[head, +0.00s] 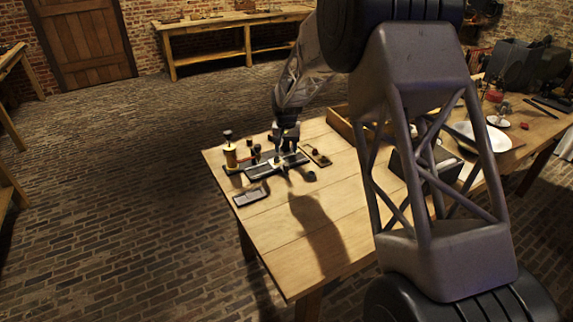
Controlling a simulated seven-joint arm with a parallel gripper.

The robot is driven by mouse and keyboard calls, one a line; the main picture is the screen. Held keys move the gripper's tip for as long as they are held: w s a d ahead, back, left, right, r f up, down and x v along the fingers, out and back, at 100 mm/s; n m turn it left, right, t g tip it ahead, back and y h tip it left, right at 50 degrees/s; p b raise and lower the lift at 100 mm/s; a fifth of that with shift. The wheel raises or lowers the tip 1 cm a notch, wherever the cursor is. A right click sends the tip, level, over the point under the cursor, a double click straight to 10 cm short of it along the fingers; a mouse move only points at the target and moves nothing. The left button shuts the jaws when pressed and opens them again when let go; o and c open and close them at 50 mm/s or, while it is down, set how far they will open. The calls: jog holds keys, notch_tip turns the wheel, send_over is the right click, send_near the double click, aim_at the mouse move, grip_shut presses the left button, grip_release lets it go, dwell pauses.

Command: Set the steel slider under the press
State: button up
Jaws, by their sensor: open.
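My gripper (287,150) points down over the far-left end of the wooden table, right above a small metal apparatus. It is open. A flat grey steel piece (262,171), which looks like the slider, lies at the apparatus just below and left of the fingers. I cannot tell whether the fingers touch it. A brass cylinder with a black knob (230,154), perhaps the press, stands upright at the left end of the dark base. The fingers hide part of the apparatus.
A shallow grey tray (251,195) lies in front of the apparatus. A small wooden block with a fitting (315,155) and a dark round part (309,176) lie to the right. A wooden box (339,121) stands behind. The table front (300,245) is bare.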

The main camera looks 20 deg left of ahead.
aim_at(287, 164)
jog(key=shift+f, duration=0.1)
jog(key=shift+f, duration=3.75)
jog(key=shift+c, duration=0.2)
grip_shut()
